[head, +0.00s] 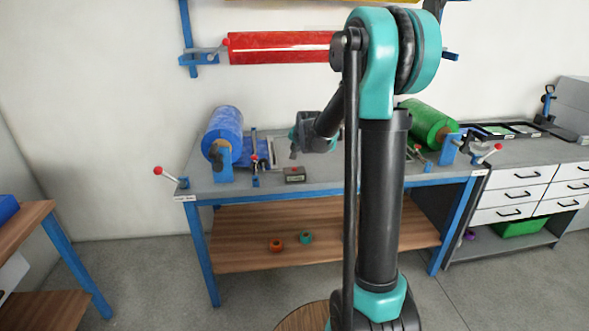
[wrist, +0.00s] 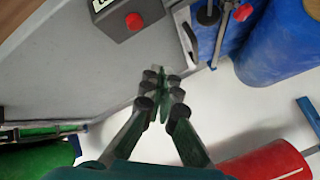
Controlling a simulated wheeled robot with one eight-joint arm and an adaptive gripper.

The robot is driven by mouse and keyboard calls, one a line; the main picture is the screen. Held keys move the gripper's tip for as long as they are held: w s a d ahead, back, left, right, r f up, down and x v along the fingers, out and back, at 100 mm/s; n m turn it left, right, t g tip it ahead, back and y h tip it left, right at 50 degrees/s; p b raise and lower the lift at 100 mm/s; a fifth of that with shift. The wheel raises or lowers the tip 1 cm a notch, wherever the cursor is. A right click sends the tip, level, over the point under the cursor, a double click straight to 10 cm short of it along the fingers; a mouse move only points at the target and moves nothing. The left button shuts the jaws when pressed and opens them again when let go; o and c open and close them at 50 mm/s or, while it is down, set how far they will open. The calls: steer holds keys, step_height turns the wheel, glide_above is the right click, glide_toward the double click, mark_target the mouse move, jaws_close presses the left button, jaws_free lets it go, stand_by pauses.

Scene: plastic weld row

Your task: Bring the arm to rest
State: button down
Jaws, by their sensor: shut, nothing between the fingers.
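My gripper (wrist: 162,82) shows in the wrist view with its fingertips together and nothing between them. In the head view my gripper (head: 295,148) is small and partly dark, held above the grey workbench (head: 210,187), left of my upright arm. My arm is raised and bent in front of the bench, hiding its middle.
On the bench are a blue roll (head: 223,135), a green roll (head: 428,122) and a small dark box with a red button (head: 294,175). A red roll (head: 280,47) hangs on the wall. A white drawer unit (head: 515,191) stands right. A wooden table (head: 22,222) stands left.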

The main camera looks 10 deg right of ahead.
steer(key=shift+s, duration=0.15)
steer(key=s+d+f+n+g, duration=0.1)
steer(key=s+f, duration=0.3)
steer(key=s, duration=0.9)
steer(key=s+d+f+n+g, duration=0.1)
steer(key=s+f+n, duration=0.3)
steer(key=s, duration=1)
steer(key=s+d+f+n+g+h, duration=0.1)
steer(key=s+d+f+n+g, duration=0.1)
steer(key=s, duration=1.1)
step_height(320, 180, down, 2)
steer(key=shift+s+n+g, duration=0.3)
steer(key=shift+n+g, duration=0.1)
steer(key=shift+g, duration=0.1)
steer(key=shift+a, duration=0.1)
